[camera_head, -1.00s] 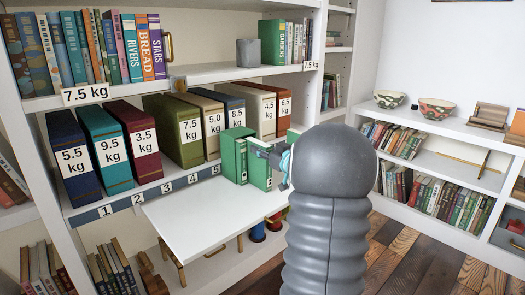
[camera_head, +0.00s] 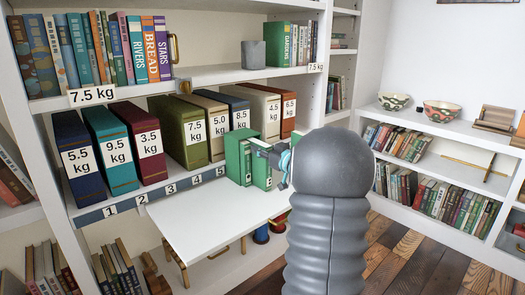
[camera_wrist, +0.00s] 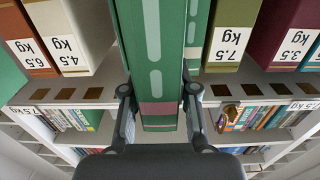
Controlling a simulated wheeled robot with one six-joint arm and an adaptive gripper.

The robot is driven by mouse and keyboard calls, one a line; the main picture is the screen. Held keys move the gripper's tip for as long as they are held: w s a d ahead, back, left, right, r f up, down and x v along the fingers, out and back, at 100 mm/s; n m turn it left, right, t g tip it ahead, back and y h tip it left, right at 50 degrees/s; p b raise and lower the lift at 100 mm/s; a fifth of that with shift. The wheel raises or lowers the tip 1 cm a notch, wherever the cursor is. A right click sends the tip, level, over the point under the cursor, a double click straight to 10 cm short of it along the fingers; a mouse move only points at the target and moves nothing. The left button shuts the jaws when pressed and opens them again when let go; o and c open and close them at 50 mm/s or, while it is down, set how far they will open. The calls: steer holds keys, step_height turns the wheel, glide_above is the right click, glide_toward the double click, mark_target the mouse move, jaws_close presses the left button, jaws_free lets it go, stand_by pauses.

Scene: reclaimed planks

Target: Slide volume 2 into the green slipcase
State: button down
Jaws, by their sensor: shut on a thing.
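My gripper (camera_wrist: 158,98) is shut on a green book-like volume (camera_wrist: 154,40) with pale stripes and a pinkish band, one finger on each side. In the head view, this volume (camera_head: 262,169) stands upright at the back of the white board, and my gripper (camera_head: 268,151) reaches it from the right. A second green upright piece (camera_head: 238,160) stands close on its left; it also shows in the wrist view (camera_wrist: 197,25). I cannot tell for certain which is the slipcase, nor read a volume number. My arm hides part of the shelf behind.
Weight-labelled boxes stand along the shelf behind, including an olive one (camera_head: 181,130) and a maroon one (camera_head: 139,143). The white board (camera_head: 215,232) is bare in front. A grey block (camera_head: 253,54) and green book (camera_head: 280,42) stand on the upper shelf.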

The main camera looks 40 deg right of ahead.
steer(key=shift+w, duration=0.55)
steer(key=c, duration=0.8)
jaws_free()
steer(key=shift+a, duration=0.1)
steer(key=s, duration=1.2)
steer(key=shift+d, duration=0.4)
